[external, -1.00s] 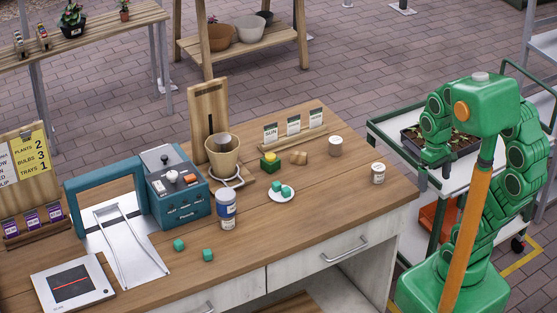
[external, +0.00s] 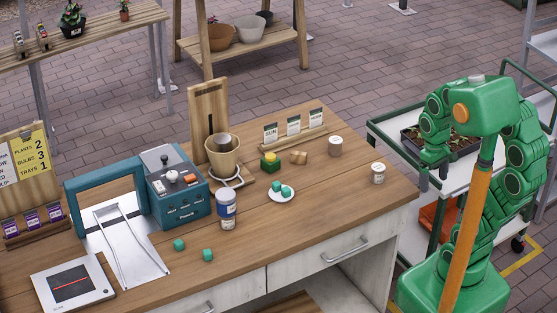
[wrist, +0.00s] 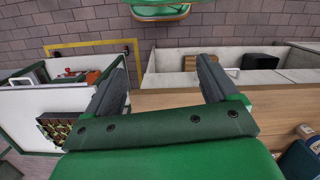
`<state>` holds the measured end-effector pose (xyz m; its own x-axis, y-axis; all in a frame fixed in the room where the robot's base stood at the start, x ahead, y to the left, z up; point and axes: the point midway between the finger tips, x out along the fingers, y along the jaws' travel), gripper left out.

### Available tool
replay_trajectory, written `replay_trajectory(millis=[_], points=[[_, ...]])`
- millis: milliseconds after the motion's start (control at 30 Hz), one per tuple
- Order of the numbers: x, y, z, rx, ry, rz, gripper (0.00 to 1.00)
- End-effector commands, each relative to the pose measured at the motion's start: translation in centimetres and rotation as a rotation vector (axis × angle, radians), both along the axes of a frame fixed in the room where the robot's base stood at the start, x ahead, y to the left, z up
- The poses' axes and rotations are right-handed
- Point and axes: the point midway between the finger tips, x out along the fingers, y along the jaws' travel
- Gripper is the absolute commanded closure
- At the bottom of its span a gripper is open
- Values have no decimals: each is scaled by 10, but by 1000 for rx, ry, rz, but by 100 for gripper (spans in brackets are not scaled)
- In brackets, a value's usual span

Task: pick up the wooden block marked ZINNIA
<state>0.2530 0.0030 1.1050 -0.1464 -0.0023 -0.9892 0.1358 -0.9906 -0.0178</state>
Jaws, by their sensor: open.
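Small light-wood pieces (external: 298,157) lie on the wooden bench top near the seed packet rack in the external view. I can read no marking on them, so I cannot tell whether one is the ZINNIA block. My gripper (wrist: 162,62) is open and empty in the wrist view, its two dark fingers spread wide. The bench top (wrist: 180,101) shows beyond and beside the right finger. In the external view my green arm is folded at the right, off the bench's right end, and the fingers cannot be made out there.
Teal cubes (external: 207,255) lie at the front of the bench, others on a white plate (external: 281,198). A blue-labelled can (external: 226,212), a beige pot (external: 222,160) and white tubs (external: 378,174) stand on it. A cart (external: 462,170) stands behind my arm. The right front bench top is clear.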

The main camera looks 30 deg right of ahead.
Motion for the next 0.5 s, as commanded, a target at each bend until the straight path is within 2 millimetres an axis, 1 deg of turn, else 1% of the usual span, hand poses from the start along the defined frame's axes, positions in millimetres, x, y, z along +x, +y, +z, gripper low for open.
replay_trajectory(millis=[33, 200, 500], points=[[13, 1, 3, 6, -1, 45, 13], [55, 7, 11, 28, -12, 215, 13], [127, 20, 18, 61, -27, 517, 13]])
